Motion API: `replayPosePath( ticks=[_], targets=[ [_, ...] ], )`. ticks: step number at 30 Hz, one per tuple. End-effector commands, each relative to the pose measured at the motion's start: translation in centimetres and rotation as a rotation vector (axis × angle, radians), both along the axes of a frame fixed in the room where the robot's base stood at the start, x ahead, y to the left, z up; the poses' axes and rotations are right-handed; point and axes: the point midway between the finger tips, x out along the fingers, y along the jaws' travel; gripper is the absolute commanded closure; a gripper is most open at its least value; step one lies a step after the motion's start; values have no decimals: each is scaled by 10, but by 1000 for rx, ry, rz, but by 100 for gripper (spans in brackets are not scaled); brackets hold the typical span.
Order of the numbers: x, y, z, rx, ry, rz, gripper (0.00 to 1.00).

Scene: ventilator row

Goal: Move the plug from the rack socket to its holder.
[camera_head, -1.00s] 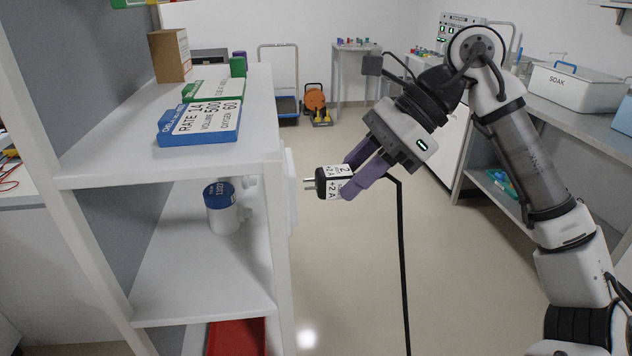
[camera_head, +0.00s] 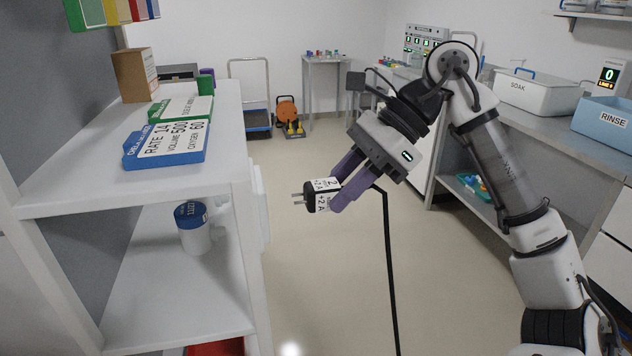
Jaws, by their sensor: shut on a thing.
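The plug (camera_head: 322,195) is a black and white block with "+2 A" labels and metal prongs pointing left. My gripper (camera_head: 345,187) is shut on it, with purple fingers on either side of its body. A black cable (camera_head: 389,270) hangs from behind the plug toward the floor. The plug is in the air, to the right of the white rack (camera_head: 247,190) and apart from it. White fittings (camera_head: 260,205) are on the rack's right side, seen edge-on; I cannot tell if the socket is among them. I cannot make out the holder.
The rack's top shelf holds blue and green labelled cards (camera_head: 168,143) and a cardboard box (camera_head: 135,75). A blue-lidded jar (camera_head: 193,228) stands on the shelf below. A bench with SOAK (camera_head: 530,95) and RINSE (camera_head: 605,122) bins runs along the right. The floor between is clear.

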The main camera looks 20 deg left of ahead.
Motion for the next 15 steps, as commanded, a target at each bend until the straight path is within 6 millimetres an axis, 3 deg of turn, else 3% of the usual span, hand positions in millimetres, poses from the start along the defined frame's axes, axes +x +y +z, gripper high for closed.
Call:
replayPosePath(
  ticks=[4,8,11,15],
  targets=[
    [0,0,0,0,0,0,100],
    [16,0,-14,3,4,-55,100],
    [44,-2,-37,6,8,-152,100],
    [93,-8,-87,6,11,-351,100]
  ],
)
